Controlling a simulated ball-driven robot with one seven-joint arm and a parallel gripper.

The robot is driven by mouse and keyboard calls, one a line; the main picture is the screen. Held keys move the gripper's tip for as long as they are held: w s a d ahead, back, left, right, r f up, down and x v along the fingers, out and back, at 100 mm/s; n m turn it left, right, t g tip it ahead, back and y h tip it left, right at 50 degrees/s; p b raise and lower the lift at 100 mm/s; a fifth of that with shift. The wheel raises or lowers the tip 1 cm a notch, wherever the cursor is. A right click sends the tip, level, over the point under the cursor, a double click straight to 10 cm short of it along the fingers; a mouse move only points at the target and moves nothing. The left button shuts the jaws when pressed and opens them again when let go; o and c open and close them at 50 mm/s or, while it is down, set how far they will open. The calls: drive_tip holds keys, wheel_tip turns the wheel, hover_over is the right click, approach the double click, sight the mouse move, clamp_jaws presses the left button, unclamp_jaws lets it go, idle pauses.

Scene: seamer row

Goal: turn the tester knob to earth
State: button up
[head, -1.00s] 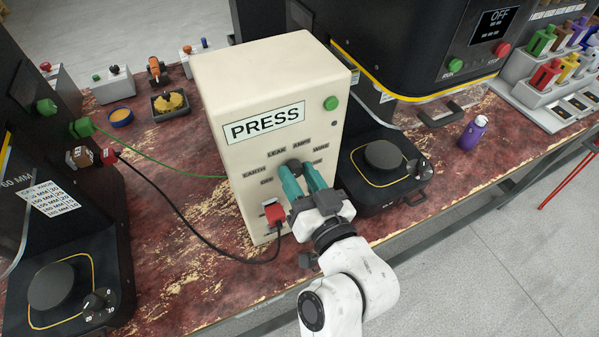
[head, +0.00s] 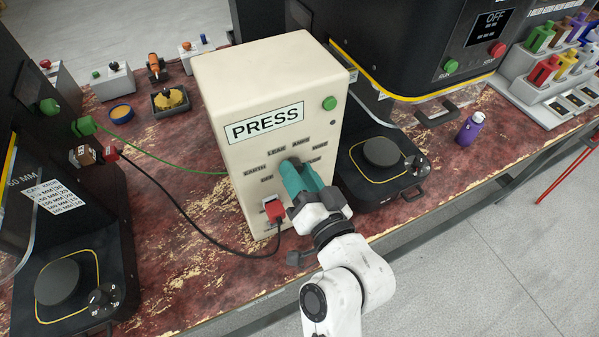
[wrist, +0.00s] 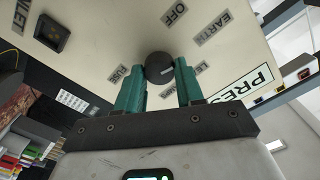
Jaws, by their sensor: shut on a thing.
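The tester is a cream box (head: 235,85) with a PRESS label (head: 264,124), standing on the bench. Its dark round knob (wrist: 158,66) sits among labels, with EARTH (wrist: 212,28) and OFF (wrist: 175,13) showing in the wrist view. My gripper (head: 292,168) has teal fingers and is shut on the knob, one finger on each side. It also shows in the wrist view (wrist: 160,75). In the head view the fingers mostly hide the knob. I cannot tell exactly which label its mark points to.
A red plug (head: 272,209) with a black cable sits low on the tester's front. A green cable (head: 165,162) runs to its left side. A black machine (head: 395,45) stands behind right, and a purple bottle (head: 470,129) is on the bench.

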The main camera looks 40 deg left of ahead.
drive_tip(key=o, duration=1)
drive_tip(key=shift+o, duration=0.2)
drive_tip(key=shift+d, duration=0.15)
drive_tip(key=b+v, duration=0.3)
drive_tip(key=v, duration=0.7)
drive_tip(key=shift+s+d, duration=0.15)
drive_tip(key=shift+d, duration=0.1)
drive_tip(key=shift+f, duration=0.1)
